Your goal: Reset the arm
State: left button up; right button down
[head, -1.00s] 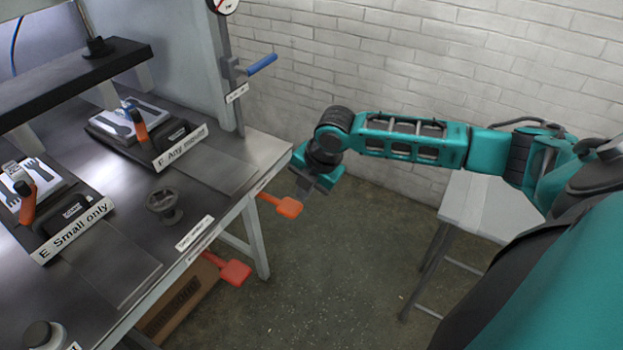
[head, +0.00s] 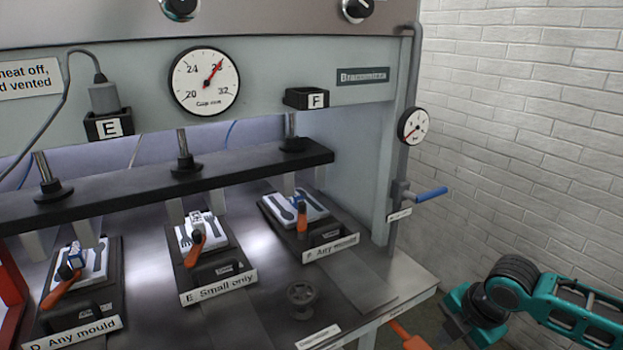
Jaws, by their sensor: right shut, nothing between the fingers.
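My right arm, teal and black, shows at the lower right in the head view. Its gripper (head: 455,326) points down and left beside the press table's right end, over the floor. It is shut and holds nothing. Its tips are close to the bottom edge of the view and near an orange lever. My left gripper is out of view.
The press table (head: 408,283) carries mould stations D (head: 85,322), E (head: 218,287) and F (head: 331,250) under a black bar (head: 230,174). A blue-handled valve (head: 430,194) sticks out at the right. An orange lever (head: 408,336) juts from the table's front. A brick wall (head: 540,130) stands behind.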

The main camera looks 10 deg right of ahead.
jog(key=s+a+f+m+y, duration=0.2)
jog(key=s+a+f+m, duration=0.2)
jog(key=s+a+m, duration=0.55)
jog(key=s+r+m+h, duration=0.1)
jog(key=s+m+h, duration=0.2)
jog(key=s+m, duration=0.85)
jog(key=w+a+f+n+t+y, duration=0.1)
jog(key=w+a+f+t, duration=0.1)
jog(key=w+f+t, duration=0.5)
notch_tip(320, 180, down, 2)
jog(key=shift+w+a+f+y, duration=0.1)
jog(key=shift+w+a+y, duration=0.2)
jog(key=shift+w, duration=0.05)
